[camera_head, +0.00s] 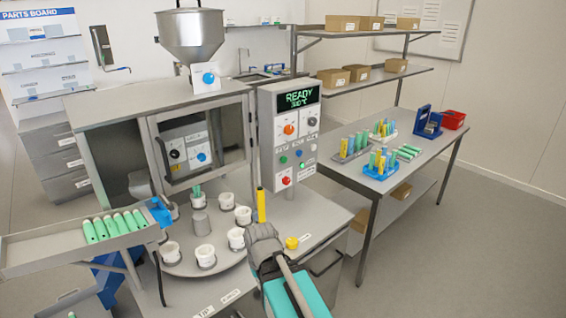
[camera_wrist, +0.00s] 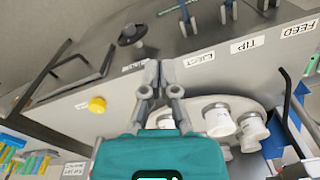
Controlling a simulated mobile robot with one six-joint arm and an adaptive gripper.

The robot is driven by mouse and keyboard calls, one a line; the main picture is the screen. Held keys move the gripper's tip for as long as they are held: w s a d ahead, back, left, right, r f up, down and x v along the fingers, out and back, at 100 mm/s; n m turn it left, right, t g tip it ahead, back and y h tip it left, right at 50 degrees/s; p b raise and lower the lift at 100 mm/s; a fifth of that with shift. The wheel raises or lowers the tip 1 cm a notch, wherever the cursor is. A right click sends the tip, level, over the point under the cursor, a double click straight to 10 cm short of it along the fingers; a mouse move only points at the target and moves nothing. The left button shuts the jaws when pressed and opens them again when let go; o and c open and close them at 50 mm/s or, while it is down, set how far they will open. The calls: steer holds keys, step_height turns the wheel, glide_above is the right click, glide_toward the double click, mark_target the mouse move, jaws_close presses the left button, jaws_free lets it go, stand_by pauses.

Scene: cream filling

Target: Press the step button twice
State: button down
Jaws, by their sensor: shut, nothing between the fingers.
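The grey control panel (camera_head: 283,140) stands behind the turntable, its display (camera_head: 298,98) reading READY. In the wrist view my gripper's fingers (camera_wrist: 160,72) are together and empty, over the bench edge.
A turntable (camera_head: 182,262) with several white cups lies left of my gripper. A yellow cylinder (camera_head: 261,205) rises just beyond the gripper, and a yellow knob (camera_head: 292,243) sits to its right. A tray (camera_head: 75,249) of green tubes is at left; a side table (camera_head: 375,183) is at right.

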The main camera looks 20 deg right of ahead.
steer(key=w+d+f+m+t+y+b, duration=0.1)
steer(key=w+t, duration=0.1)
steer(key=w, duration=0.4)
steer(key=w+d+t+b, duration=0.1)
steer(key=w+t+b, duration=0.15)
steer(key=w, duration=0.35)
steer(key=m+t+h+b, duration=0.3)
steer(key=m+t+b, duration=0.25)
steer(key=t, duration=0.55)
glide_toward(284, 160)
steer(key=s+a+f, duration=0.4)
steer(key=a+f, duration=0.2)
steer(key=f, duration=0.1)
steer(key=w+d+r+m+t+h, duration=0.1)
steer(key=d+r+m+h, duration=0.1)
steer(key=d, duration=0.3)
steer(key=w+d+r+m+t+h+b, duration=0.1)
steer(key=d+r+m+h, duration=0.1)
steer(key=d+m+h, duration=0.2)
steer(key=d, duration=0.2)
steer(key=shift+d+r+h, duration=0.15)
steer(key=shift+d+h, duration=0.1)
steer(key=shift+h, duration=0.05)
steer(key=shift+w, duration=0.1)
steer(key=w+a, duration=0.3)
steer(key=w, duration=0.5)
